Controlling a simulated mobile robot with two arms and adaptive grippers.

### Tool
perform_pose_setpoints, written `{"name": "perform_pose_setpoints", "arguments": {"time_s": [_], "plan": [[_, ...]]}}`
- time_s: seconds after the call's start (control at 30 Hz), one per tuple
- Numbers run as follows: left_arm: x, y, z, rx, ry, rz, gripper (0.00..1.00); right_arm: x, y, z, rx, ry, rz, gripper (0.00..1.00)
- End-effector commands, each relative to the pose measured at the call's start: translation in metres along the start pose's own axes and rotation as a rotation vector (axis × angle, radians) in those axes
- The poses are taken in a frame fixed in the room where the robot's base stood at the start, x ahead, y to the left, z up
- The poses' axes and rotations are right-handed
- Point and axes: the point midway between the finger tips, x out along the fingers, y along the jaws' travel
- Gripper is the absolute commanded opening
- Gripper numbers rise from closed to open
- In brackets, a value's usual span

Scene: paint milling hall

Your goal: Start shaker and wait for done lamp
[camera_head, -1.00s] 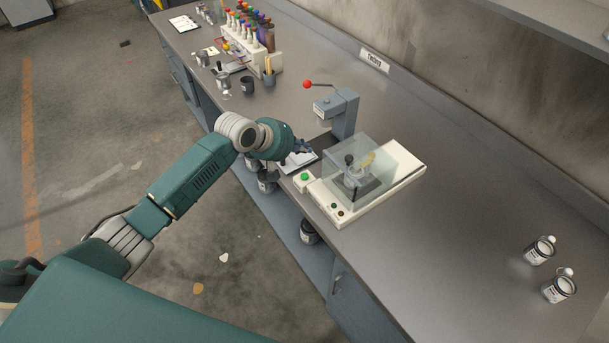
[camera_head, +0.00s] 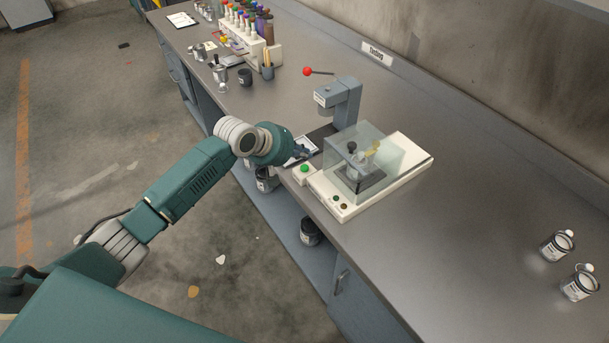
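The shaker (camera_head: 400,178) is a white base on the bench with a clear box-shaped cover (camera_head: 386,145). Under the cover is a grey holder with a can that has a black knob, and something yellow beside it. A green button (camera_head: 304,168) sits on a small white box at the shaker's left corner. Two small lamps, one green (camera_head: 335,198) and one dark amber (camera_head: 344,206), are on the front edge; neither looks brightly lit. My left gripper (camera_head: 303,152) is just behind the green button, apart from it; its dark fingers are small and partly hidden by the wrist. My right gripper is out of view.
A grey press (camera_head: 345,103) with a red-knobbed lever stands behind the shaker. Two cans (camera_head: 557,246) stand at the right. A bottle rack (camera_head: 247,42), cups and a clipboard (camera_head: 183,20) lie farther left.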

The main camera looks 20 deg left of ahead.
Motion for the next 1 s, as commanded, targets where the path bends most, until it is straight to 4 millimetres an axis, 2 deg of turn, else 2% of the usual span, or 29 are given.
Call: {"name": "perform_pose_setpoints", "arguments": {"time_s": [0.1, 0.23, 1.0], "plan": [[0.0115, -0.0106, 0.0052, -0.001, -0.002, -0.001, 0.0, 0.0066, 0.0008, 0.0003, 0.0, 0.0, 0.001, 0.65], [0.0159, -0.0151, 0.0065, -0.001, -0.001, -0.001, 0.0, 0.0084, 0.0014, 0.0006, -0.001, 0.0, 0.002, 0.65], [0.0161, -0.0151, 0.0067, -0.001, -0.001, -0.001, 0.0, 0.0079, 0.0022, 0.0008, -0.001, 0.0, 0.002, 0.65]]}}
